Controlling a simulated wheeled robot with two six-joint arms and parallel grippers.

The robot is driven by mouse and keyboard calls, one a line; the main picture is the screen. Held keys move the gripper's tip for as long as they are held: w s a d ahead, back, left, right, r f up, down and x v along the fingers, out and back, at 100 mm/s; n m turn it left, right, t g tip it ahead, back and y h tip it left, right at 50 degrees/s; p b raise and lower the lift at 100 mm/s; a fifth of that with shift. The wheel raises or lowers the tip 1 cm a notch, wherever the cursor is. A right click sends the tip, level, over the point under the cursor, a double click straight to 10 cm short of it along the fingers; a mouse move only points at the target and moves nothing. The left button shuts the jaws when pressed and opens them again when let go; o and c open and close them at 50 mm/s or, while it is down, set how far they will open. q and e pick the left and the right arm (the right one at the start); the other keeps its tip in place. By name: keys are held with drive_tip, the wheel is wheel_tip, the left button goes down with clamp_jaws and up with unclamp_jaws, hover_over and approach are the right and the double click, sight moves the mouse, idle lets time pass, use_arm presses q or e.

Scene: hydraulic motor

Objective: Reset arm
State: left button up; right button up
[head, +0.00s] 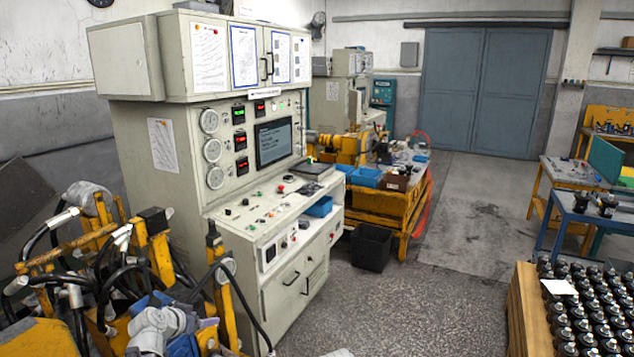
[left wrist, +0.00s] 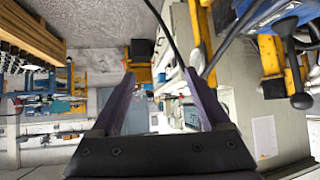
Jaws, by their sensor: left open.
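My left gripper (left wrist: 159,76) shows in the left wrist view, with its two dark fingers spread apart. Nothing is between the fingers. The wrist picture is upside down, with the floor at the top. In the head view only a small pale piece shows at the bottom edge, and I cannot tell which part it is. My right gripper is in neither view. The control console (head: 170,140) with gauges, a screen and buttons stands left of centre in the head view.
Yellow frames with black hoses (head: 110,260) crowd the lower left. A wooden crate (head: 522,310) of several dark cylindrical parts stands at the lower right. A black bin (head: 371,247) stands beside the yellow cart (head: 405,205). The speckled floor (head: 420,310) between console and crate is clear.

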use_arm(q)
drive_tip(key=s+d+f+m+g+h, duration=0.1)
drive_tip(key=s+d+f+g, duration=0.15)
drive_tip(key=d, duration=0.35)
drive_tip(key=s+d+f+g, duration=0.1)
drive_tip(key=s+d, duration=0.2)
drive_tip(key=d, duration=0.3)
drive_tip(key=s+d+f+g+y, duration=0.2)
drive_tip(key=s+d+g, duration=0.1)
drive_tip(key=s+d, duration=0.4)
drive_tip(key=s+d+f+g+y, duration=0.2)
drive_tip(key=s+d+g, duration=0.2)
drive_tip(key=s, duration=1)
drive_tip(key=d, duration=0.3)
drive_tip(key=shift+f+y, duration=0.25)
drive_tip(key=shift+y, duration=0.05)
drive_tip(key=shift+w, duration=0.1)
